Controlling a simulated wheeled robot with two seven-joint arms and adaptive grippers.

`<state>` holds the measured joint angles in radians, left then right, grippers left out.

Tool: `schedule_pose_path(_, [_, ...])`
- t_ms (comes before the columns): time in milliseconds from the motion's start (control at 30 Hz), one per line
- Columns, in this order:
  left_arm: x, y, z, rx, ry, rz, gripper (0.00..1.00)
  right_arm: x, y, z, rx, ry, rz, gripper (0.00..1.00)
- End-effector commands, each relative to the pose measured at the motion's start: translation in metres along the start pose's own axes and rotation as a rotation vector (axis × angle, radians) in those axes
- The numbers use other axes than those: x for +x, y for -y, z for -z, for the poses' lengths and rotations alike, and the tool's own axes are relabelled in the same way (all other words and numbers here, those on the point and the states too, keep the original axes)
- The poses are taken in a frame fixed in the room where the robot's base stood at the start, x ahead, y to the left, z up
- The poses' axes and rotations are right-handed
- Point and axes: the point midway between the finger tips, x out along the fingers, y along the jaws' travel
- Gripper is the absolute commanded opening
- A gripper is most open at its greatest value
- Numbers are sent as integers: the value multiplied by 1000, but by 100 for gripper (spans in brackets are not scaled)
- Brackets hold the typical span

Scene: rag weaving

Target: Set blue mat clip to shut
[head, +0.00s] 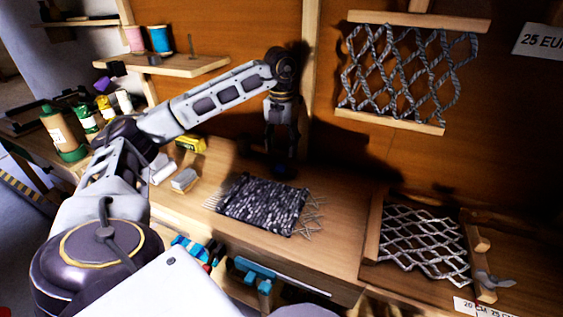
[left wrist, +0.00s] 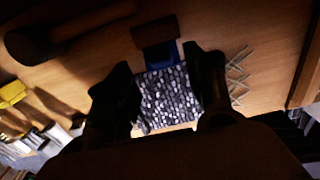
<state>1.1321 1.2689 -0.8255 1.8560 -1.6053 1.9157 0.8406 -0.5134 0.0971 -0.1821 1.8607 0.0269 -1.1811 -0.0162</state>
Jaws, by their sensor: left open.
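A dark grey and white woven rag mat (head: 262,204) lies flat on the wooden bench, with loose cord ends at its sides. A blue piece with a dark brown block, which looks like the blue mat clip (left wrist: 160,55), sits at the mat's far edge in the left wrist view. In the head view it is a dark patch under the gripper. Whether it is open or shut cannot be told. My left gripper (head: 282,142) points down above it, open. In the left wrist view the fingers (left wrist: 159,60) stand either side of the clip, apart from each other.
A rope net in a wooden frame (head: 424,243) lies at right; another net (head: 405,75) hangs on the wall. Bottles (head: 62,132), a yellow block (head: 190,144) and grey blocks (head: 184,180) stand left. Blue tools (head: 256,273) are at the front edge.

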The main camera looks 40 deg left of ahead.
Motion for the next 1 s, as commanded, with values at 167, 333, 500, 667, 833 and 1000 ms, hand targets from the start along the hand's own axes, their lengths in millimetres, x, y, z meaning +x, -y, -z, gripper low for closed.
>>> schedule_pose_path(167, [24,0,0,0,-2,-1,54,-14,3,3,-1,4,7,100])
schedule_pose_path(333, [43,0,1,0,-2,-2,54,-24,6,5,-3,7,11,100])
schedule_pose_path(500, [55,0,0,0,-1,-1,54,-30,7,6,-4,6,14,100])
schedule_pose_path(667, [59,0,0,0,-1,-1,54,-33,7,7,-4,6,15,100])
schedule_pose_path(833, [59,0,0,0,0,-1,54,-34,7,7,-4,6,15,100])
schedule_pose_path(1000, [59,0,0,0,-1,-1,43,-34,7,7,-5,6,15,100])
